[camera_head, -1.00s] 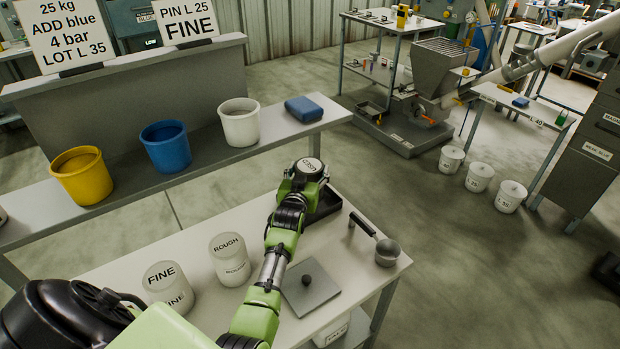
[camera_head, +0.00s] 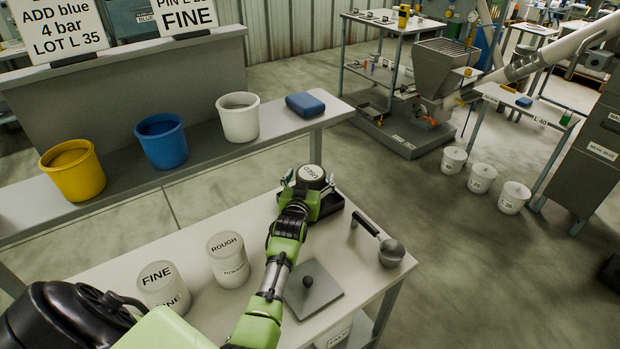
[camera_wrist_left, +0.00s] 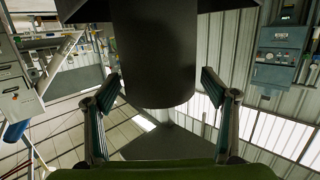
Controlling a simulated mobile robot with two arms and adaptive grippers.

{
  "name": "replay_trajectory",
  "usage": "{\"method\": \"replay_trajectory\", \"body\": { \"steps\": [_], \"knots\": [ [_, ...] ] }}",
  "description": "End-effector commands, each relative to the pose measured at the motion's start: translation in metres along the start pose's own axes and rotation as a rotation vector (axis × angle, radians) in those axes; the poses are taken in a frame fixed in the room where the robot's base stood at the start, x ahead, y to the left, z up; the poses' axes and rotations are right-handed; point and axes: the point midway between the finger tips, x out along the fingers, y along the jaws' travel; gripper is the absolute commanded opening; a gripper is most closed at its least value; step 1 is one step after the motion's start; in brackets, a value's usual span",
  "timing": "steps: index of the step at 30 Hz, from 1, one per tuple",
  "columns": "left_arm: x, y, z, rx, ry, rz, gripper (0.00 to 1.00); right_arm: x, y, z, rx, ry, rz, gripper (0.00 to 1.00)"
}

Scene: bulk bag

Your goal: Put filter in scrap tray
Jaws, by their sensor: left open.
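The filter (camera_head: 311,174) is a dark cylinder with a white, lettered top, standing at the dark scrap tray (camera_head: 331,204) at the back of the white table. My arm hides part of the tray, and I cannot tell if the filter's base touches its floor. My left gripper (camera_head: 305,190) is open with its fingers beside the filter. In the left wrist view the dark filter (camera_wrist_left: 155,50) stands between the spread fingers (camera_wrist_left: 158,90), with gaps showing at both sides. My right gripper is not in view.
On the table are white FINE (camera_head: 163,288) and ROUGH (camera_head: 228,262) containers, a grey lid-like plate (camera_head: 313,290) and a ladle (camera_head: 390,253). A shelf behind holds yellow (camera_head: 73,172), blue (camera_head: 162,143) and white (camera_head: 238,119) buckets and a blue block (camera_head: 305,104).

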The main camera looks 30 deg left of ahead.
Motion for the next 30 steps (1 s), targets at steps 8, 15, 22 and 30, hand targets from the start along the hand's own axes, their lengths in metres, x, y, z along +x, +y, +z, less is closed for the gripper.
{"method": "replay_trajectory", "body": {
  "steps": [8, 15, 22, 30],
  "knots": [
    [-0.01, 0.0, -0.003, 0.001, -0.001, 0.0, 0.77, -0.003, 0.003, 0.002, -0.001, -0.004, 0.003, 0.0],
    [-0.054, 0.0, -0.002, 0.0, -0.001, 0.001, 0.77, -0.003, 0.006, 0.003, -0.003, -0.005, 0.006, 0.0],
    [-0.096, 0.0, -0.003, -0.001, -0.001, 0.001, 0.77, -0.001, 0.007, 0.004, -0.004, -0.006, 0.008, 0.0],
    [-0.12, 0.0, -0.004, 0.0, 0.0, 0.001, 0.77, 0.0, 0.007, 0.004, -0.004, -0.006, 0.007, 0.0]
  ]
}}
